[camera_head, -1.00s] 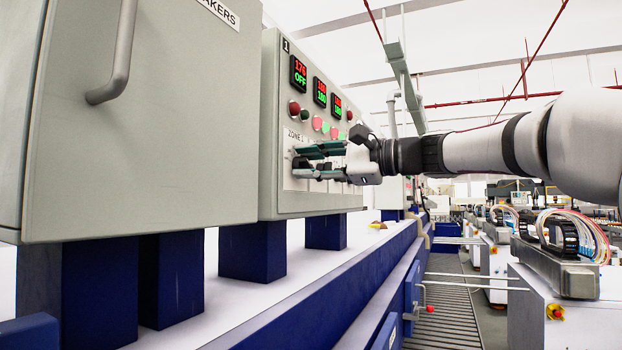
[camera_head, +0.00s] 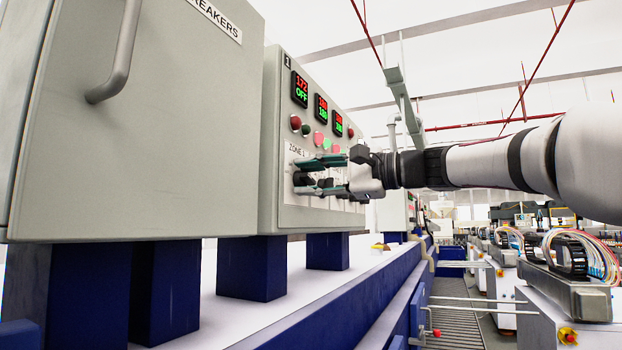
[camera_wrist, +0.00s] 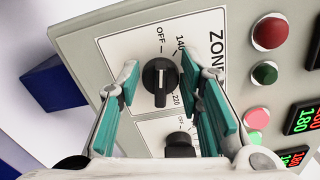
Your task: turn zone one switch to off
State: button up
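The zone one switch is a black rotary knob (camera_wrist: 160,82) with a white pointer line, on a white plate marked ZONE, OFF, 140 and 220. In the wrist view its line runs up and down the picture, with OFF just above the knob. My gripper (camera_wrist: 159,72) is open, its teal-padded fingers one on each side of the knob with gaps showing. In the head view my gripper (camera_head: 303,177) is at the panel, partly covering the knob. The first display (camera_head: 301,89) reads 172 in red above OFF in green.
A second black knob (camera_wrist: 180,145) sits close beside the first, near one finger. Red and green buttons (camera_head: 295,123) are above. The grey panel (camera_head: 268,150) stands beside a breaker cabinet (camera_head: 170,130) with a protruding handle (camera_head: 120,60).

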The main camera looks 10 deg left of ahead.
jog(key=shift+o, duration=0.3)
jog(key=v, duration=1.2)
jog(key=s+a+f+n+h+p, duration=0.1)
jog(key=s+f+h+p, duration=0.1)
jog(key=s+f+h, duration=0.8)
jog(key=s+d+f+n+h, duration=0.2)
jog(key=s+d+f, duration=0.3)
jog(key=s+f, duration=0.2)
jog(key=s+d+f+n+g+h+p, duration=0.1)
jog(key=s+d+f+n+h, duration=0.1)
jog(key=s+d+f, duration=0.3)
jog(key=s+d+f+n+g+h+p, duration=0.1)
jog(key=s+d+f+h, duration=0.2)
jog(key=s+f, duration=0.8)
notch_tip(320, 180, down, 5)
jog(key=shift+d+r+n, duration=0.2)
jog(key=shift+d+n, duration=0.2)
jog(key=shift+d, duration=0.7)
